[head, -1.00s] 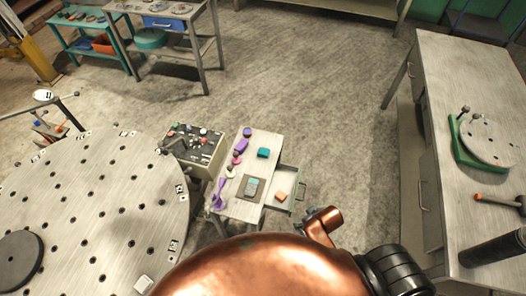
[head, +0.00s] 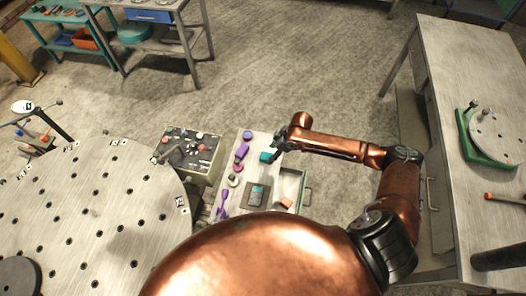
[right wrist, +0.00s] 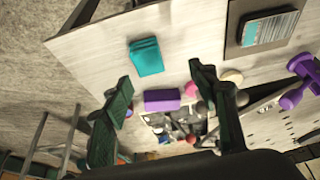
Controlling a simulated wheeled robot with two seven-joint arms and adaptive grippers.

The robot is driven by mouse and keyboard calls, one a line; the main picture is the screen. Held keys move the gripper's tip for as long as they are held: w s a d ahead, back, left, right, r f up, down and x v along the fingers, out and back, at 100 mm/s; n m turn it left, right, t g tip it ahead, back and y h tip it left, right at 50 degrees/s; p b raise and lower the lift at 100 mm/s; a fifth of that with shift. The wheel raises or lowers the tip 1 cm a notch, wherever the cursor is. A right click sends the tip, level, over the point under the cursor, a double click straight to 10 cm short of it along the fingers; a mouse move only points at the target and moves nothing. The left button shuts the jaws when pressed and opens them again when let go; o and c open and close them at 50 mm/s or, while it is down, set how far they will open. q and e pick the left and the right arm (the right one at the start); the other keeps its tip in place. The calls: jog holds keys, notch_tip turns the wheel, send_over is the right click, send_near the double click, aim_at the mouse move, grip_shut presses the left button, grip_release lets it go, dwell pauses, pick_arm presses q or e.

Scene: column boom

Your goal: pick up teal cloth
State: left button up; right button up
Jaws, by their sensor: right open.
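The teal cloth (head: 265,157) is a small folded square lying on a light-topped side table (head: 262,142). It also shows in the right wrist view (right wrist: 146,57), flat on the tabletop and clear of both fingers. My right gripper (head: 280,149) is at the cloth's right side in the head view and hides a little of that edge. In the right wrist view its two dark green fingers (right wrist: 161,74) are spread wide with nothing between them. The height of the fingers above the table is hard to tell. My left gripper is not in view.
A purple block (right wrist: 162,100), a pink piece (right wrist: 191,89) and a cream disc (right wrist: 232,77) lie near the cloth. A dark mat (head: 247,203) bears a small device. A control box (head: 207,163) stands left of the table.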

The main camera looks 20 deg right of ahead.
aim_at(267, 156)
jog(key=shift+w+d, duration=0.45)
jog(key=shift+w, duration=0.2)
jog(key=shift+x, duration=0.95)
jog(key=shift+a+f, duration=0.1)
jog(key=shift+f, duration=0.3)
jog(key=x, duration=0.3)
jog(key=shift+w+f, duration=0.15)
jog(key=shift+f, duration=0.55)
jog(key=c, duration=0.6)
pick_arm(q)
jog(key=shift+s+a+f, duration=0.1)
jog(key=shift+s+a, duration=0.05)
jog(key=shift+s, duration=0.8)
pick_arm(e)
jog(key=c, duration=0.7)
